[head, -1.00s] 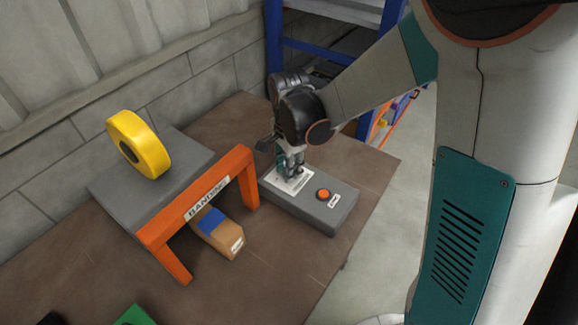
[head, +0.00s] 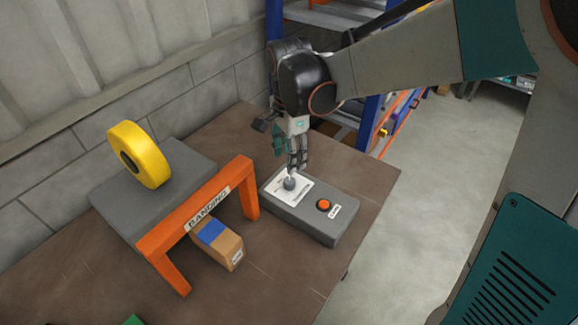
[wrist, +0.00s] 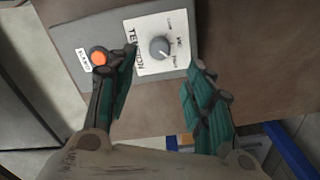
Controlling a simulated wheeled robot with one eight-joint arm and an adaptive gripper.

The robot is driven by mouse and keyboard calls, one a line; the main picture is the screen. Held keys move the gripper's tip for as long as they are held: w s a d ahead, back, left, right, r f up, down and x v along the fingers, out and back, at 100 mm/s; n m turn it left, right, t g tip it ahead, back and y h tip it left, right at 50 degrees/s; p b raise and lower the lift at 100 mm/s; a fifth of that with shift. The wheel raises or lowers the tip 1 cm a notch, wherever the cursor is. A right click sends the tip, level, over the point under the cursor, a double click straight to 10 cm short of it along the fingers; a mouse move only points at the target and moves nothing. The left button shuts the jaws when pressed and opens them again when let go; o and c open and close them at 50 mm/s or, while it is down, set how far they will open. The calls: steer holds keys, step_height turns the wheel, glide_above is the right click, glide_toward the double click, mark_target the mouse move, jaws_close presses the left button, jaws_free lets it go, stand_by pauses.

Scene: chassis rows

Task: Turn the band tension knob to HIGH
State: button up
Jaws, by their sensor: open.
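The grey round tension knob (head: 290,184) stands on a white label plate (head: 303,193) on the grey control box (head: 318,226). In the wrist view the knob (wrist: 160,48) shows whole, beside the word TENSION and small setting labels around its far side. A light mark on the knob seems to point toward the lower-right label, but it is too small to be sure. My gripper (head: 298,168) is just above the knob, pointing down. In the wrist view my gripper (wrist: 163,62) is open, with a finger on either side and the knob apart from both.
An orange button (head: 323,205) sits on the same box. To the left stand an orange banding arch (head: 205,207), a carton (head: 222,250) with a blue band, and a yellow reel (head: 150,170). Blue shelving (head: 274,35) is behind.

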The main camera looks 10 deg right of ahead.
steer(key=shift+r, duration=1.55)
steer(key=s+d+r+n+t, duration=0.2)
steer(key=s+d+n, duration=0.3)
steer(key=s, duration=0.3)
steer(key=s+d+r+n+t, duration=0.2)
steer(key=s+d+n+t, duration=0.3)
steer(key=s+n, duration=0.3)
steer(key=shift+s+d+r+n, duration=0.2)
steer(key=shift+d+r+n, duration=0.1)
steer(key=shift+d, duration=0.15)
